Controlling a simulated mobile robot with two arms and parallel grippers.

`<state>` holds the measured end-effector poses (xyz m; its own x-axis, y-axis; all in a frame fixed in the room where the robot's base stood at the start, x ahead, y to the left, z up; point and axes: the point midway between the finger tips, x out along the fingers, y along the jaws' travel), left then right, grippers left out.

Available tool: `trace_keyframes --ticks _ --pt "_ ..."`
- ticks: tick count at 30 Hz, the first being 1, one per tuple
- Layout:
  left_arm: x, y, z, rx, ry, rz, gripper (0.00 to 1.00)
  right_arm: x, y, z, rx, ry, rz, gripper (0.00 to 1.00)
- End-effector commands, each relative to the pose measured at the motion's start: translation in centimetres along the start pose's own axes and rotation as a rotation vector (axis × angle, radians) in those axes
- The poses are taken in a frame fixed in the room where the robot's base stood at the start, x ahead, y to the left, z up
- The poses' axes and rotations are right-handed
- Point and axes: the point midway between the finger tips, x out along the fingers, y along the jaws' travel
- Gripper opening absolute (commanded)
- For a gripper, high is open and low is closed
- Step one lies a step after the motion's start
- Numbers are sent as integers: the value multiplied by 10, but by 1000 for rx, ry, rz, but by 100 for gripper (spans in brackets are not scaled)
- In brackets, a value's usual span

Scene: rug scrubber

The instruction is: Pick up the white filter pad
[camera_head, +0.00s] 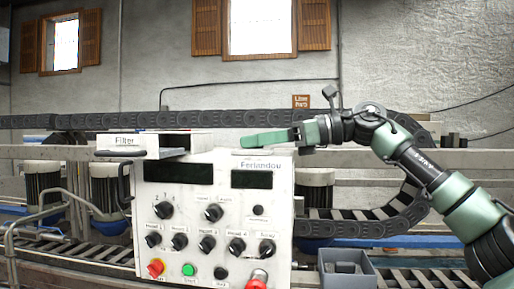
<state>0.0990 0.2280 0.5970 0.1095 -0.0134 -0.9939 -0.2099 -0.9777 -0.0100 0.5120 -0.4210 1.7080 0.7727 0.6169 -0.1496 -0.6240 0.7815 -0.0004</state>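I cannot clearly make out a white filter pad in this view. A white slot or drawer labelled "Filter" (124,142) is at the top left of the white control box (215,215). Its inside is dark and mostly hidden. My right gripper (247,142) reaches in from the right, with its green finger end pointing left just above the box's top right part. I see it from the side, so I cannot tell whether it is open or shut, and I see no pad in it. My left gripper is not in view.
The box front carries several knobs, a green button (189,269) and red controls. A grey open bin (347,270) stands to its right. A black cable chain (180,119) runs behind and curves down at right. Rollers and metal rails surround the box.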

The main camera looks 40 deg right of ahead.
Motion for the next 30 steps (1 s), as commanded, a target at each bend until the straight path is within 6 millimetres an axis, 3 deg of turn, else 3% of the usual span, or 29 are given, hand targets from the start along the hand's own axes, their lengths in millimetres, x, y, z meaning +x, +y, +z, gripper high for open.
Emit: trace_keyframes --ticks 1,4,5,19,30 --pt "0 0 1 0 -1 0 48 0 0 0 0 0 0 32" --pt "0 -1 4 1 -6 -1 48 0 0 0 0 0 0 4" --pt "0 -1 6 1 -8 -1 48 0 0 0 0 0 0 0" --pt "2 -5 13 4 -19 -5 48 -1 -1 7 0 2 -2 0" --pt "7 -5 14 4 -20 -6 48 -10 0 71 -2 1 -3 0"
